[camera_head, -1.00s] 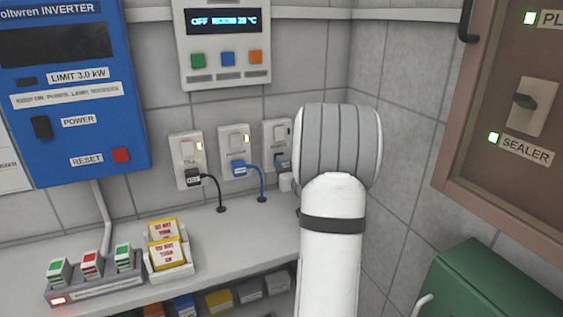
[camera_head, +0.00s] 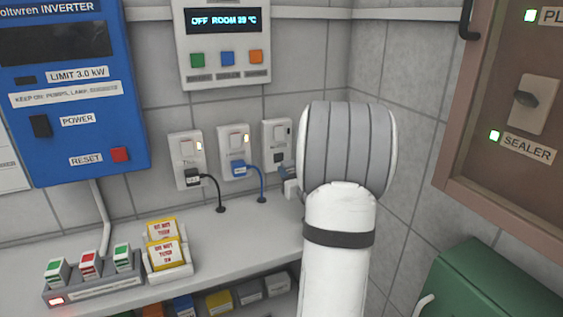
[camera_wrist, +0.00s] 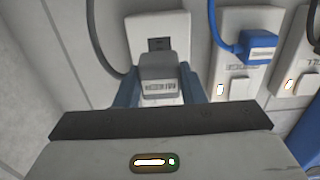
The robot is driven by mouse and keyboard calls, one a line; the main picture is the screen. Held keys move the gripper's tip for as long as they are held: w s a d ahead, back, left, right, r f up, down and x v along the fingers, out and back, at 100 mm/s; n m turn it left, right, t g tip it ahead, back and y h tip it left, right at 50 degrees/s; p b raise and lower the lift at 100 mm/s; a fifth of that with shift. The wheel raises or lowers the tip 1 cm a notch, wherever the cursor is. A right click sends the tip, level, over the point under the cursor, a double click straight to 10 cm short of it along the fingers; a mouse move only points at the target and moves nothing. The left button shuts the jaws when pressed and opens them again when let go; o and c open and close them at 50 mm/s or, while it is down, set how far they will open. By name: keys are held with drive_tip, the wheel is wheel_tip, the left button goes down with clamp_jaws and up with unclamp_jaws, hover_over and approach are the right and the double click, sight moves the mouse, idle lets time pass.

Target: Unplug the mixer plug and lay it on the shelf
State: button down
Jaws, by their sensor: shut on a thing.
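The mixer plug (camera_wrist: 158,78) is a grey block with a small pale label. In the wrist view it sits between the two blue fingers of my gripper (camera_wrist: 160,92), which is shut on it. Behind it is a white outlet (camera_wrist: 158,25) whose dark socket face shows, so the plug appears to be out of the socket. In the head view this is the rightmost outlet (camera_head: 277,132); a blue finger shows just below its socket, and my arm hides most of my gripper. The grey shelf (camera_head: 225,245) lies below the outlets.
Two neighbouring outlets hold a black plug (camera_head: 192,178) and a blue plug (camera_head: 240,170), with cords running down to the shelf. A tag holder (camera_head: 168,268) and a coloured block rack (camera_head: 95,290) stand at left. A grey cord (camera_wrist: 93,45) loops beside the outlet. Shelf space is bare mid-right.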

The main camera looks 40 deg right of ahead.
sight(291, 165)
drive_tip(key=shift+r, duration=0.1)
idle(0.3)
wheel_tip(291, 165, up, 10)
drive_tip(key=p, duration=1)
drive_tip(key=shift+r+p, duration=0.2)
drive_tip(key=shift+p, duration=0.1)
drive_tip(key=shift+f, duration=0.1)
drive_tip(key=s+d, duration=0.1)
drive_tip(key=s, duration=0.6)
drive_tip(key=shift+s+d+b, duration=0.15)
drive_tip(key=shift+s+b, duration=0.1)
drive_tip(key=shift+b, duration=0.1)
drive_tip(key=shift+f, duration=0.1)
